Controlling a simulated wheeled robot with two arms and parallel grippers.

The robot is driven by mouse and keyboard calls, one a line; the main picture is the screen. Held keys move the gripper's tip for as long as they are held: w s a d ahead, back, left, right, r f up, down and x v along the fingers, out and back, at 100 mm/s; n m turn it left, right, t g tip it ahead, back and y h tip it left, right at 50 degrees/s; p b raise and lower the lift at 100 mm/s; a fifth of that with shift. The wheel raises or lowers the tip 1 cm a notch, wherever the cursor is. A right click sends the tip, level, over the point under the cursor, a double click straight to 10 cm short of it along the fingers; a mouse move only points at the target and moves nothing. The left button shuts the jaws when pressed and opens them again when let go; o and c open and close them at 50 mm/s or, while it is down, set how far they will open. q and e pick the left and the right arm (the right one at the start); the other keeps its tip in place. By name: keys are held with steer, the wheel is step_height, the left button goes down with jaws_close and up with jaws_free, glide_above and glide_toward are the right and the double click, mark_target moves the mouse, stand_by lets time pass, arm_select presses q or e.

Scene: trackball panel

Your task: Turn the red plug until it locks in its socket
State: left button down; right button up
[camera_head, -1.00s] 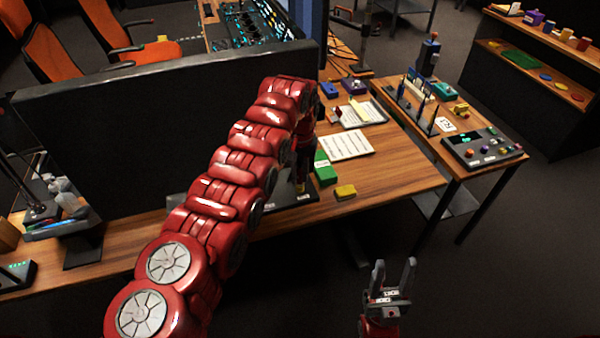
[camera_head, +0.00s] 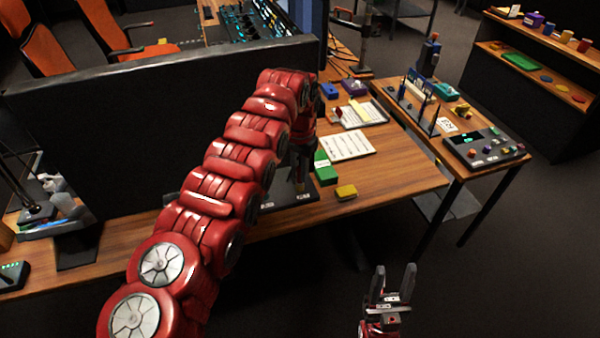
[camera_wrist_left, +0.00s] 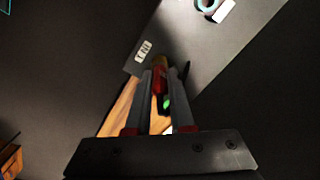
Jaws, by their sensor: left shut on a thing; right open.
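My left gripper (camera_wrist_left: 160,92) is shut on the red plug (camera_wrist_left: 159,80), which shows between its two fingers in the left wrist view. A yellowish part shows just beyond the plug's red part. A grey panel with a small white label (camera_wrist_left: 144,50) lies around the far end of the fingers. The socket itself is hidden, so I cannot tell how the plug is seated. In the head view my left arm covers most of the left gripper and the plug. My right gripper (camera_head: 391,284) is open and empty, low in front of the desk.
A green block (camera_head: 324,172) and a yellow block (camera_head: 346,192) lie on the wooden desk (camera_head: 400,178) right of my left arm. A printed sheet (camera_head: 347,146) lies behind them. A black screen (camera_head: 120,130) stands to the left. A control box (camera_head: 486,147) sits at right.

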stand_by(0.3)
arm_select(q)
steer(key=c, duration=0.7)
jaws_free()
step_height(320, 180, up, 3)
steer(key=shift+d+b, duration=0.1)
steer(key=shift+b, duration=0.35)
step_height(320, 180, up, 4)
steer(key=shift+f+m+p, duration=0.15)
steer(key=shift+m+p, duration=0.15)
steer(key=shift+p, duration=0.55)
step_height(320, 180, up, 11)
steer(key=p, duration=1.1)
steer(key=shift+f, duration=0.15)
